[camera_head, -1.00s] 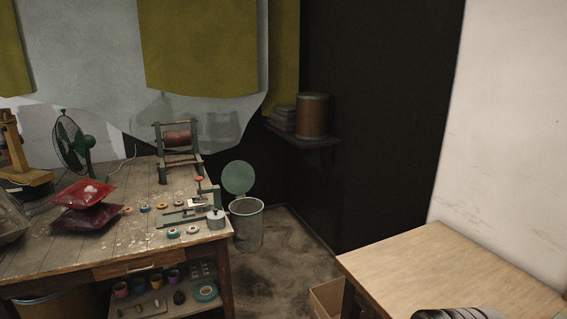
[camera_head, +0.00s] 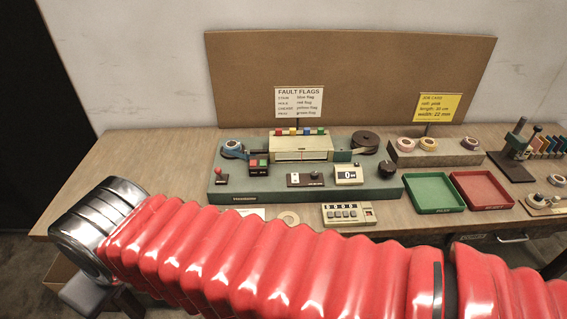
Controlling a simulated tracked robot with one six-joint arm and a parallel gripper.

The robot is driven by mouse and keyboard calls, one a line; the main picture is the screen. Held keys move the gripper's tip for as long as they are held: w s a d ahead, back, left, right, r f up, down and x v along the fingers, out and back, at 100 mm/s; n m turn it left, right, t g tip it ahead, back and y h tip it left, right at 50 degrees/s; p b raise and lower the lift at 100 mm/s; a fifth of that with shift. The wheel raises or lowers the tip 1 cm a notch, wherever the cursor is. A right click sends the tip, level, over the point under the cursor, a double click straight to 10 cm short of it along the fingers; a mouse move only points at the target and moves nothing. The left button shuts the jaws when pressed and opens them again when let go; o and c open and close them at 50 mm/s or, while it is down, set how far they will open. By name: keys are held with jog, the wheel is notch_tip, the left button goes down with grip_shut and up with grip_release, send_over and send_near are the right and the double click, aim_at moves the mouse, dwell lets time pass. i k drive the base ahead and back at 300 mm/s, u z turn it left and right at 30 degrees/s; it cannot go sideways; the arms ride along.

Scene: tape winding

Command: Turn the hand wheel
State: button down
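No hand wheel can be made out for certain in this view. A grey-green winding machine (camera_head: 300,189) stands on the wooden table. A dark round roll or wheel (camera_head: 365,139) sits at its back right; I cannot tell which it is. A blue tape roll (camera_head: 234,149) is at its left, and a small red-knobbed lever (camera_head: 220,176) is at its front left. My red bellows-covered arm crosses the foreground and hides the table's front. My gripper's fingers do not show.
A fault flags sign (camera_head: 298,101) and a yellow job card (camera_head: 437,107) stand before a brown board (camera_head: 350,65). A green tray (camera_head: 433,193) and a red tray (camera_head: 482,189) lie to the right. A button box (camera_head: 348,214) is in front. The table's left end is clear.

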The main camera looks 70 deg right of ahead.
aim_at(387, 168)
jog(key=z, duration=3.25)
